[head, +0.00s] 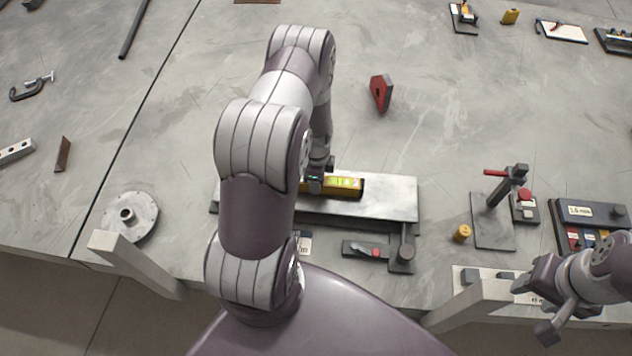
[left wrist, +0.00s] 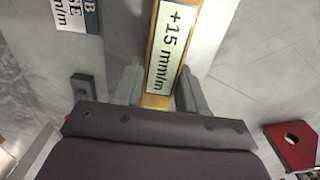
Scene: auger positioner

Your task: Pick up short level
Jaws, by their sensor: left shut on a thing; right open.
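The short level is a yellow bar (head: 346,186) with bright green-yellow vials, seen in the head view at the steel plate (head: 396,200). In the left wrist view the level (left wrist: 168,45) shows a white label reading "+15 mm/m". My left gripper (head: 316,182) is shut on the level near its left part, with its fingers on either side of the bar in the left wrist view (left wrist: 158,92). I cannot tell whether the level touches the plate. My right gripper (head: 530,308) is open and empty at the lower right, near the table's front edge.
A red block with a hole (head: 380,93) lies behind the plate. A round flanged disc (head: 131,216) is at the left. The table behind the plate is mostly clear.

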